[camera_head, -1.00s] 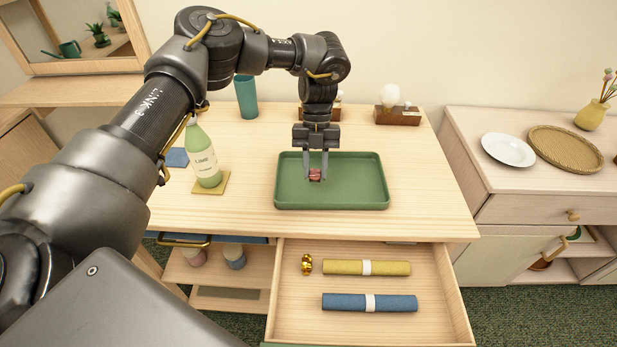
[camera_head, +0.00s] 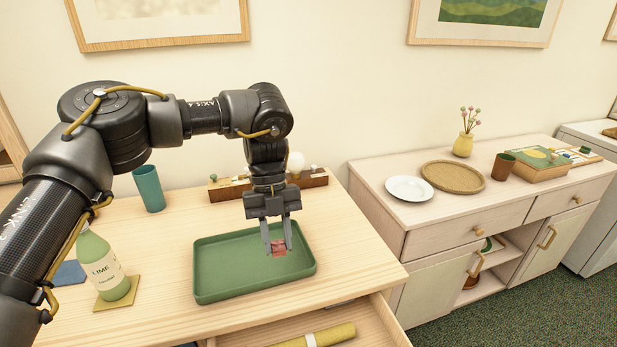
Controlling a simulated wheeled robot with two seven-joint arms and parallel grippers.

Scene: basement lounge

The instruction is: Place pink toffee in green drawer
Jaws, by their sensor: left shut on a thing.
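The pink toffee (camera_head: 279,247) is a small reddish-pink piece. My left gripper (camera_head: 278,242) is shut on it, with a finger on each side, over the green tray (camera_head: 213,289) on the wooden table. I cannot tell whether the toffee clears the tray floor. An open drawer (camera_head: 374,329) juts out below the table front at the bottom edge. Only part of its pale wooden inside shows, and its front is out of view. My right gripper is not in view.
A yellow roll (camera_head: 325,337) lies in the open drawer. A lime bottle (camera_head: 104,269) stands on a mat at the left, near a teal cup (camera_head: 149,188). A wooden rack (camera_head: 231,188) stands behind the tray. A sideboard (camera_head: 437,238) with a plate stands at the right.

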